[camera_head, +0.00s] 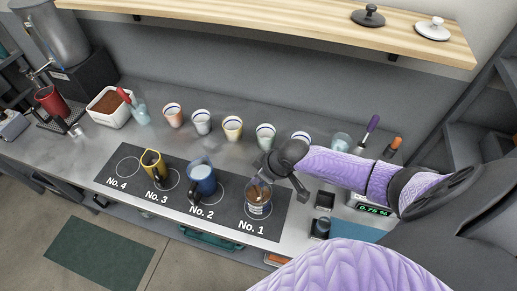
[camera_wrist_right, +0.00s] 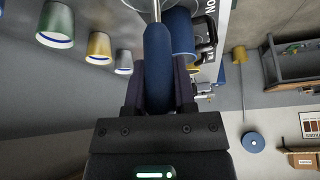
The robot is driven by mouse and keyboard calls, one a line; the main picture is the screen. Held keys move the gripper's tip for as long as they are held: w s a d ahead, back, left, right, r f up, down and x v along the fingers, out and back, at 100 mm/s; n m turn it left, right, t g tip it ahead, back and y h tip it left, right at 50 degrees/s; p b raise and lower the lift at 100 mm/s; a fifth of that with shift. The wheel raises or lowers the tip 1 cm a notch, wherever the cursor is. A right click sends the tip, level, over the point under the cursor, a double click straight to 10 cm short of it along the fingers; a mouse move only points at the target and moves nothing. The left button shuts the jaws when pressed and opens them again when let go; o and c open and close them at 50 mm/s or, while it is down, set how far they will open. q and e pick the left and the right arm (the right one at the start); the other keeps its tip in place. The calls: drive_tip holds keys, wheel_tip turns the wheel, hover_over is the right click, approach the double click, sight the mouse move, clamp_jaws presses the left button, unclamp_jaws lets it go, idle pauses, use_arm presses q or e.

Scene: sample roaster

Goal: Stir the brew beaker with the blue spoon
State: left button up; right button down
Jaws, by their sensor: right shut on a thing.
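The brew beaker (camera_head: 258,208) is a clear glass with brown contents, standing on the No. 1 spot of the dark mat (camera_head: 228,213). My right gripper (camera_head: 268,172) is over it, coming in from the right. In the right wrist view the gripper (camera_wrist_right: 159,85) is shut on the handle of the blue spoon (camera_wrist_right: 158,60). The spoon's thin metal shaft points to the glass rim (camera_wrist_right: 140,4) at the top edge; its tip is hidden. In the head view the gripper mostly hides the spoon. My left gripper is not in view.
A blue mug (camera_head: 202,180) stands at No. 2 and a yellow mug (camera_head: 153,164) at No. 3. Several striped cups (camera_head: 232,127) line the back. A scale (camera_head: 372,208) and small dark containers (camera_head: 324,200) are at the right. No. 4 is empty.

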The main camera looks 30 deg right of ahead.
drive_tip(key=shift+w+f+b, duration=0.15)
drive_tip(key=shift+w+b, duration=0.1)
drive_tip(key=shift+b, duration=0.1)
wheel_tip(320, 180, up, 8)
drive_tip(key=p, duration=0.7)
drive_tip(key=shift+w+p, duration=0.4)
drive_tip(key=shift+w, duration=0.05)
drive_tip(key=shift+a, duration=0.1)
wheel_tip(320, 180, up, 4)
drive_tip(key=p, duration=0.4)
